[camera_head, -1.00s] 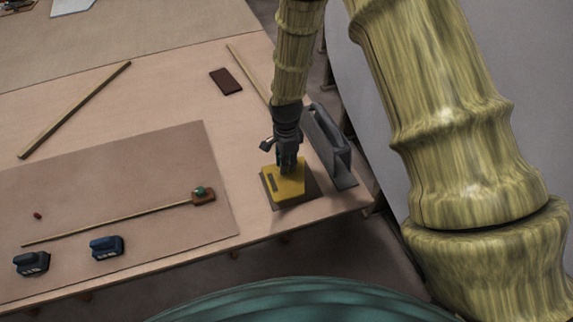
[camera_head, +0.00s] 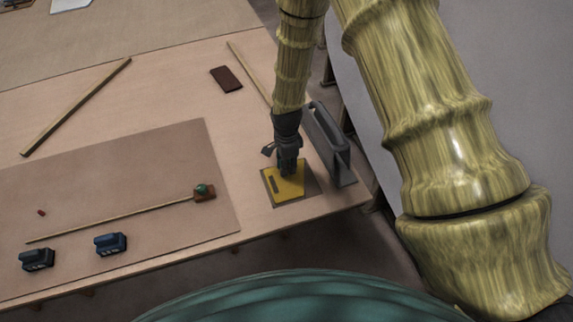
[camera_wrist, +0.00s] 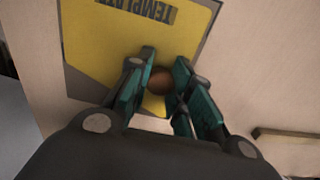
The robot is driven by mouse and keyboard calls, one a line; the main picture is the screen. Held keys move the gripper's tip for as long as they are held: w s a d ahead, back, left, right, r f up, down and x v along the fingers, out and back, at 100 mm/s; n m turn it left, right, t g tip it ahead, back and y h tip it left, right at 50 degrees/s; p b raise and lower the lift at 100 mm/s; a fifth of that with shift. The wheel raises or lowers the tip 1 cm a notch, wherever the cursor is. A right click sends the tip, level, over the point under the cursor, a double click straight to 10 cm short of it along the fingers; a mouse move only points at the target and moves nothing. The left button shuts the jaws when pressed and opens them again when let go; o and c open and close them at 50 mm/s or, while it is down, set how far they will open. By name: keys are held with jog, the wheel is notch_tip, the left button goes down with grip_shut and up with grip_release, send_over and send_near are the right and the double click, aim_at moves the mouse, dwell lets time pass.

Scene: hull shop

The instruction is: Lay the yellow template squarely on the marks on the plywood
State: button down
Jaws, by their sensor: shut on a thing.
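The yellow template (camera_head: 288,187) lies over a dark square (camera_head: 304,198) near the right end of the plywood bench (camera_head: 255,195). In the wrist view the template (camera_wrist: 100,45) carries the word TEMPLATE and has a round brown knob (camera_wrist: 161,81). My gripper (camera_head: 288,171) is above the template, its fingers (camera_wrist: 163,68) shut on the knob. A dark margin shows around parts of the template. The template looks flat and close to the square; whether it touches cannot be told. I cannot make out separate marks.
A grey upright handle-like tool (camera_head: 330,145) stands close to the right of my gripper. A brown block (camera_head: 226,79) and a wooden strip (camera_head: 250,72) lie behind. A brown board (camera_head: 120,170) at left holds a thin stick and two dark blocks. The bench between is clear.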

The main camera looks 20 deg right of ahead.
jog(key=c, duration=1.3)
grip_release()
jog(key=shift+r, duration=0.15)
jog(key=shift+r+b, duration=1.5)
jog(key=shift+r, duration=4.45)
